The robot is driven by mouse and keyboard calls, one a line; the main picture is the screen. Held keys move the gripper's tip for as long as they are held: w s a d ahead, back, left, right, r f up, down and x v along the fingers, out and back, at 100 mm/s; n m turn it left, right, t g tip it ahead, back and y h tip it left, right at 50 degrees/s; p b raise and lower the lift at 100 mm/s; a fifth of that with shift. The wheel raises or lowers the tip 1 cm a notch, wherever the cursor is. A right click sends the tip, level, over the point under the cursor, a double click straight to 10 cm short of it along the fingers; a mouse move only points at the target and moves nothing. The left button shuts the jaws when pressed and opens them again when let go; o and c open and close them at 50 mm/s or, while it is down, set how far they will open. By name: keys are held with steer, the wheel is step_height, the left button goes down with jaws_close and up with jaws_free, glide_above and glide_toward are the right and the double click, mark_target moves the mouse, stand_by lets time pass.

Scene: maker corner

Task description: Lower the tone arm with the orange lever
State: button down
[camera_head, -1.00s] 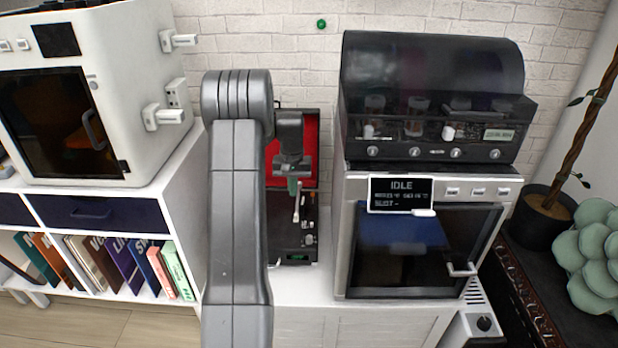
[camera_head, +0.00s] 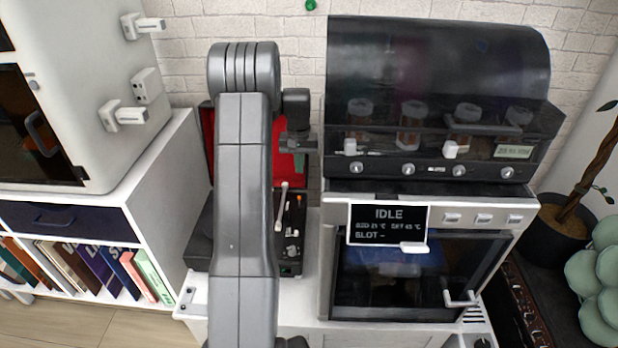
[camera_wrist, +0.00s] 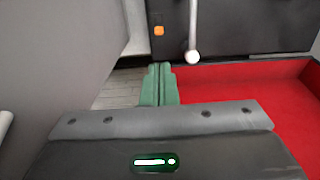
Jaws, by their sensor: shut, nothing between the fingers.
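A black record player (camera_head: 203,240) with an open red-lined lid (camera_head: 207,130) stands mostly behind my arm in the head view. Its pale tone arm (camera_head: 281,207) shows right of my arm, and the small orange lever (camera_head: 299,198) lies just right of it. In the wrist view the orange lever (camera_wrist: 158,30) is a small square on the black deck, with the tone arm's white round end (camera_wrist: 193,56) to its right. My gripper (camera_wrist: 159,68) has green fingers closed together and empty. They appear below the orange lever in that view, apart from it.
A silver oven-like machine (camera_head: 421,280) with an IDLE display (camera_head: 388,224) stands close on the right, under a dark hooded unit (camera_head: 437,85). A white cabinet (camera_head: 157,170) with books and a white enclosure (camera_head: 80,70) stand left.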

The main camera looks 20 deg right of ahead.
step_height(320, 180, down, 10)
steer(key=shift+s+a+r+b, duration=0.1)
steer(key=shift+b, duration=0.55)
